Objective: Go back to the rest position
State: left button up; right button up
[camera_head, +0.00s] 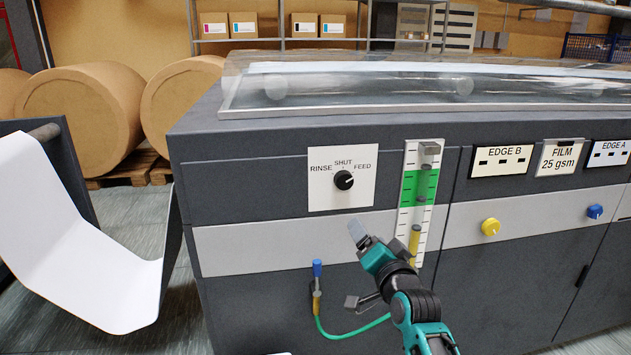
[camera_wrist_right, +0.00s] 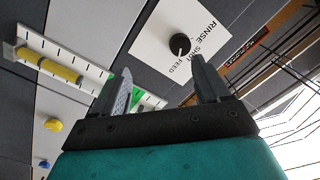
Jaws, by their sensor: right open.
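My right gripper (camera_head: 357,234) is raised in front of the dark machine's front panel, below the dial plate and left of the level gauge. In the right wrist view its two fingers (camera_wrist_right: 160,78) stand wide apart with nothing between them. The black dial (camera_head: 344,180), marked RINSE, SHUT and FEED, is apart from the fingers; its white mark seems turned toward FEED. The dial also shows beyond the fingers in the right wrist view (camera_wrist_right: 180,44). My left gripper is not in view.
The level gauge (camera_head: 408,218) with green and yellow bands is close to my right gripper. A blue-and-yellow fitting (camera_head: 317,285) with a green hose is lower left. Yellow (camera_head: 491,227) and blue (camera_head: 595,212) knobs are at the right. A white paper web (camera_head: 75,240) hangs at the left.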

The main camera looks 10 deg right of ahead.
jog(key=s+f+n+g, duration=0.3)
jog(key=s+f+n, duration=0.2)
jog(key=s+f, duration=0.6)
jog(key=s+a+f+n+g, duration=0.1)
jog(key=s+f+n+g, duration=0.3)
jog(key=s+f, duration=0.8)
jog(key=s+n, duration=0.1)
jog(key=s, duration=0.7)
jog(key=shift+s+f+y, duration=0.25)
jog(key=shift+f+y, duration=0.05)
jog(key=shift+f, duration=0.1)
